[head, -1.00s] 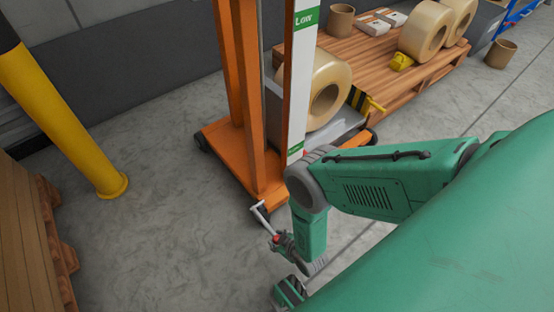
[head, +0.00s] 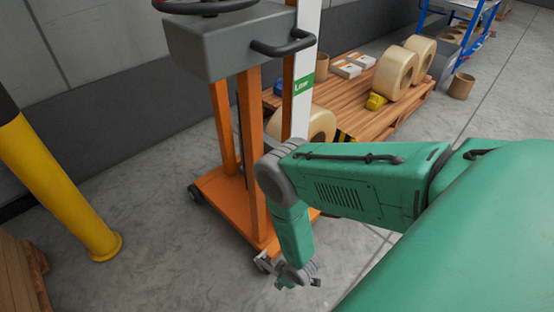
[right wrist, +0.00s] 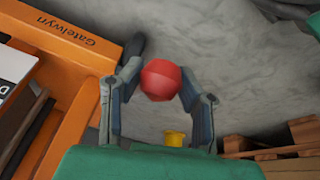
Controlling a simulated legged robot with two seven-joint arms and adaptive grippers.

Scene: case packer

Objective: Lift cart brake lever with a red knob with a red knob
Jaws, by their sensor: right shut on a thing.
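The orange cart (head: 255,170) stands at the centre of the head view, with the foot of its brake lever (head: 263,261) at the low front corner. My right gripper (head: 300,277) is just right of this corner, low over the floor. In the right wrist view the red knob (right wrist: 161,80) sits between the two fingers of my right gripper (right wrist: 160,74), which is shut on it. The lever's shaft is hidden behind the knob there. The knob does not show in the head view. My left gripper is out of view.
The cart's grey box (head: 215,45) with black handles rises above the base. A yellow post (head: 60,190) stands at left. A wooden pallet (head: 375,120) with film rolls (head: 393,70) is behind the cart. Grey floor (head: 165,240) is clear between post and cart.

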